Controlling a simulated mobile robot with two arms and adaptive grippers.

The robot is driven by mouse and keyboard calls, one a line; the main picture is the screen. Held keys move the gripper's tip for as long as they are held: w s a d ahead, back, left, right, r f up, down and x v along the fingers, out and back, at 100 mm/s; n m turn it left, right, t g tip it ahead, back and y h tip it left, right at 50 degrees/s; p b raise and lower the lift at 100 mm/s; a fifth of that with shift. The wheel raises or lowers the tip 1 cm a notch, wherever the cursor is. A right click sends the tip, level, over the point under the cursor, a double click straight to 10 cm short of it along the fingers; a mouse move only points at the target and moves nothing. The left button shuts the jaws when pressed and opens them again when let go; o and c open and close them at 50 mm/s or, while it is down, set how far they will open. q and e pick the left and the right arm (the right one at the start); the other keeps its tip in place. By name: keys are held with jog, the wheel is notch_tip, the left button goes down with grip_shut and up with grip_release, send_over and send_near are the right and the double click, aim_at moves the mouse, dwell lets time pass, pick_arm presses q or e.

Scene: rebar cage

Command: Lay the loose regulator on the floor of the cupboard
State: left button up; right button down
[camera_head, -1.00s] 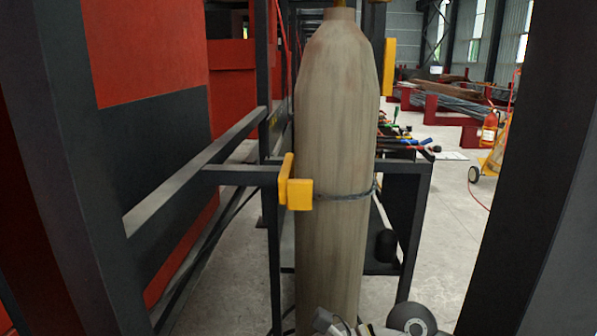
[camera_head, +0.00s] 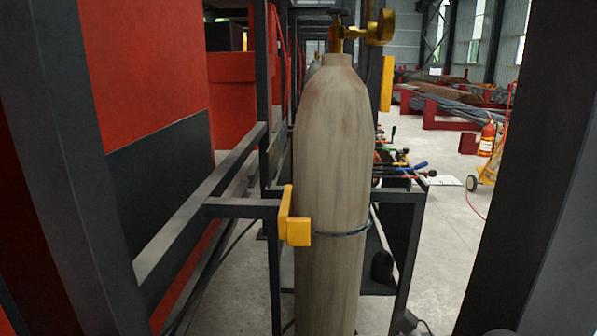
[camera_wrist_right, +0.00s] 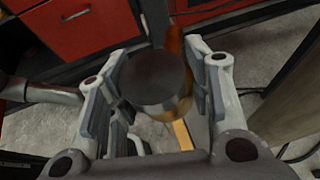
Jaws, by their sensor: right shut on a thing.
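In the right wrist view, my right gripper (camera_wrist_right: 160,88) is shut on a round part with a dark flat face and a brass-coloured rim, which looks like the loose regulator (camera_wrist_right: 155,75). Its far side is hidden. In the head view, only a small grey piece shows at the bottom edge, and I cannot tell what it is. My left gripper is not in view. I cannot make out the cupboard floor for certain in either view.
A tall beige gas cylinder (camera_head: 333,150) stands upright in front, strapped to a dark frame with a yellow bracket (camera_head: 297,230). A brass fitting (camera_head: 379,28) sits at its top. Dark posts stand left and right. Red panels (camera_head: 150,70) are at left. A tool-covered bench is behind.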

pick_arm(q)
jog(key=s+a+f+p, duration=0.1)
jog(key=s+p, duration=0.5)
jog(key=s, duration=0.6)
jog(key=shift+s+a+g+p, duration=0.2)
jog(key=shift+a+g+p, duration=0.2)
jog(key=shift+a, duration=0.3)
pick_arm(e)
jog(key=s+d+r+m+t+h, duration=0.1)
jog(key=d+r+m+t, duration=0.3)
jog(key=d, duration=0.7)
jog(key=shift+s+d+r+t+h, duration=0.25)
jog(key=shift+s+r+t+h, duration=0.05)
jog(key=shift+h, duration=0.2)
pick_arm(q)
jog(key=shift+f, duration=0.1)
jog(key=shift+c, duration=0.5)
